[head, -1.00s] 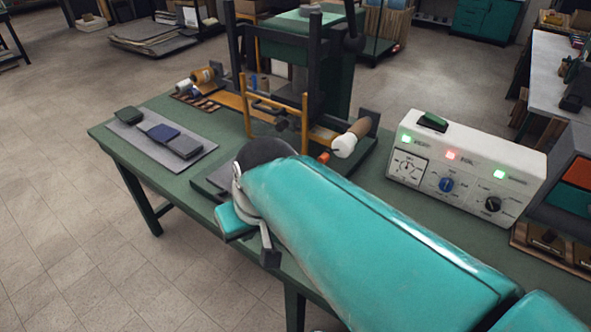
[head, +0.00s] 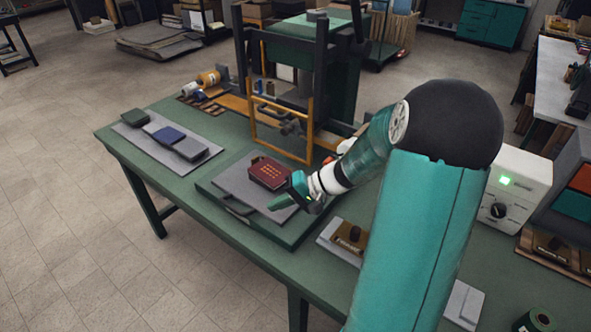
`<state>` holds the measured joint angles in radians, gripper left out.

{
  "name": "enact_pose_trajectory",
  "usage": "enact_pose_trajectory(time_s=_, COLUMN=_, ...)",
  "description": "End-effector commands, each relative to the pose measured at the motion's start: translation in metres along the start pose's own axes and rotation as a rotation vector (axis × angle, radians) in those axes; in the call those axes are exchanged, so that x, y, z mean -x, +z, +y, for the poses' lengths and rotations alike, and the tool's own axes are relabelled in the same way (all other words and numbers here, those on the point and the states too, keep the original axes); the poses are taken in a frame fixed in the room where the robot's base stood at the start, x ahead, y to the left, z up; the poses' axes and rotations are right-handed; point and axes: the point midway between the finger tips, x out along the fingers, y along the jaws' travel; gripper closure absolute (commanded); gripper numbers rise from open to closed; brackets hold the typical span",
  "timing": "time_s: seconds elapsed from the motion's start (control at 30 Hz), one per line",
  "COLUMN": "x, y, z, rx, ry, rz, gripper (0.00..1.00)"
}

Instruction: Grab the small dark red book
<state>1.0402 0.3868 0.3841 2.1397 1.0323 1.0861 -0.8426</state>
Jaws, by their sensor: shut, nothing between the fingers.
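The small dark red book (head: 270,173) lies flat on a grey plate (head: 238,186) on the green workbench, in front of the press. Yellowish marks show on its cover. My gripper (head: 284,190) is at the book's right side, close to its right end, with its fingers pointing left. The gripper is shut and holds nothing. I cannot tell whether a fingertip touches the book.
The press frame (head: 283,95) with a yellow guard stands just behind the book. Three small dark books lie on a grey mat (head: 200,159) at the left. A white control box (head: 522,185) stands at the right. The bench's front left is clear.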

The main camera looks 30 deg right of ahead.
Motion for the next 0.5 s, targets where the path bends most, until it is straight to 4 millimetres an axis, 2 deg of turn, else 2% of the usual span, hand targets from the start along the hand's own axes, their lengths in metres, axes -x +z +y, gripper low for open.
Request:
enact_pose_trajectory(time_s=0.03, x=0.008, y=-0.014, z=0.016, rx=-0.038, ry=-0.067, rz=0.048, gripper=1.0)
enact_pose_trajectory(time_s=0.17, x=0.03, y=-0.048, z=0.047, rx=-0.098, ry=-0.232, rz=0.189, gripper=1.0)
enact_pose_trajectory(time_s=0.3, x=0.062, y=-0.081, z=0.083, rx=-0.149, ry=-0.394, rz=0.371, gripper=1.0)
enact_pose_trajectory(time_s=0.4, x=0.085, y=-0.096, z=0.106, rx=-0.174, ry=-0.475, rz=0.485, gripper=1.0)
enact_pose_trajectory(time_s=0.5, x=0.099, y=-0.105, z=0.12, rx=-0.188, ry=-0.522, rz=0.556, gripper=1.0)
